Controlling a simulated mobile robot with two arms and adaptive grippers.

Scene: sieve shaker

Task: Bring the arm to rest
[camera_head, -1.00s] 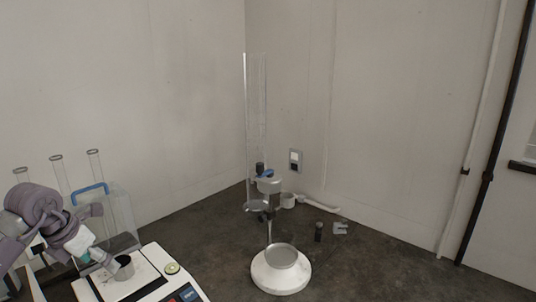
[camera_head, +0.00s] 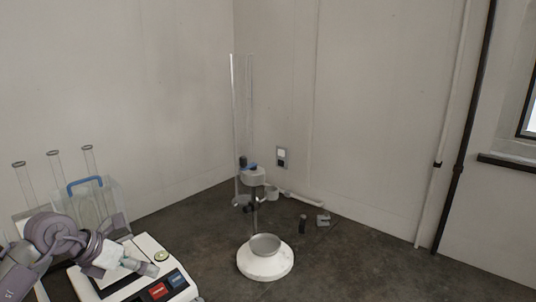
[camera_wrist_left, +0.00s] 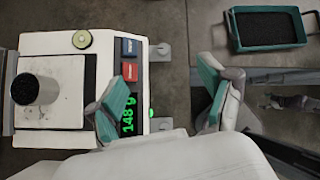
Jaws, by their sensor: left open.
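My left arm comes in from the left in the head view, and its gripper (camera_head: 152,271) hangs over the front of the white balance (camera_head: 146,252). In the left wrist view the gripper (camera_wrist_left: 160,103) is open, its two green-padded fingers apart with nothing between them. The balance (camera_wrist_left: 60,54) lies below and to the left there, its display reading 148 g. A metal cup with dark grains (camera_wrist_left: 30,88) stands on its pan, clear of the fingers. My right gripper does not show.
A teal tray of dark grains (camera_wrist_left: 266,45) lies at the upper right of the wrist view. In the head view a stand with a round white base (camera_head: 265,262) is right of the balance. Glass tubes (camera_head: 90,165) and a clear blue-handled box (camera_head: 118,203) stand at left.

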